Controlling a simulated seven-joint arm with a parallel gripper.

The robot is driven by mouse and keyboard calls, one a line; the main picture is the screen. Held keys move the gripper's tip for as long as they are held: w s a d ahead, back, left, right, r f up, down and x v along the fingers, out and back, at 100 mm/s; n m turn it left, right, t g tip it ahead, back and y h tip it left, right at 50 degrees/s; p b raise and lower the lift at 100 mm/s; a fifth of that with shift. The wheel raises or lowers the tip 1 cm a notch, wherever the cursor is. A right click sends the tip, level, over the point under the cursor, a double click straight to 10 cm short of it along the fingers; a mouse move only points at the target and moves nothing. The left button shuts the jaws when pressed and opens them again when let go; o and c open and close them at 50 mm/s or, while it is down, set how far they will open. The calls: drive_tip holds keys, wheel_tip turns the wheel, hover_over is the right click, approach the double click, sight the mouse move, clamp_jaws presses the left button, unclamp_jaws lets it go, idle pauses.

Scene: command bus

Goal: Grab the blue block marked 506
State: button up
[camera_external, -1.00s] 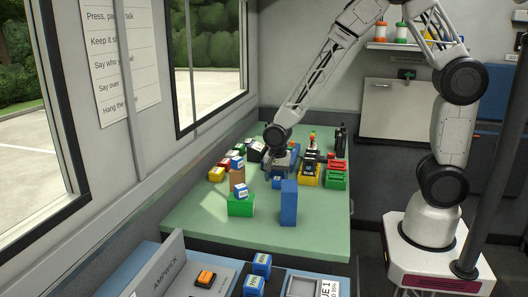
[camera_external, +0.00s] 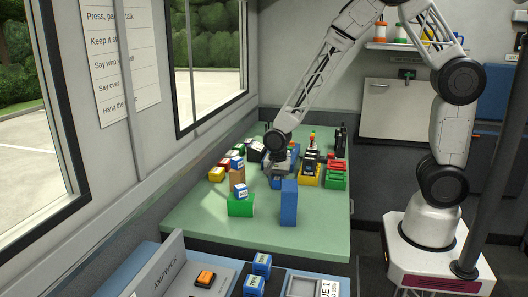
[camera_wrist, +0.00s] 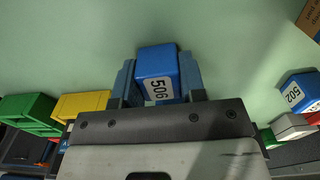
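The blue block marked 506 (camera_wrist: 157,65) sits between the two fingers of my gripper (camera_wrist: 157,82) in the wrist view. Its white label is readable. One finger stands close along each side of the block, but I cannot tell whether they press on it. In the external view my gripper (camera_external: 279,170) is low over the green table (camera_external: 255,225), and a blue block (camera_external: 276,183) shows just beneath it; its number is too small to read there.
A tall blue box (camera_external: 289,203) and a green box (camera_external: 240,206) stand nearer the camera. Yellow (camera_external: 309,179) and green (camera_external: 336,180) bins are right of my gripper. A blue block marked 502 (camera_wrist: 299,91) is at the right of the wrist view. The table's front is clear.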

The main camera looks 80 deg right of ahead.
sight(277, 178)
drive_tip(key=c, duration=0.4)
drive_tip(key=shift+o, duration=0.2)
drive_tip(key=shift+r, duration=0.1)
drive_tip(key=shift+r, duration=1.75)
drive_tip(key=s, duration=0.5)
drive_tip(key=s+r, duration=0.1)
drive_tip(key=s, duration=0.4)
drive_tip(key=s+a, duration=0.1)
drive_tip(key=s, duration=0.5)
drive_tip(key=shift+r, duration=0.15)
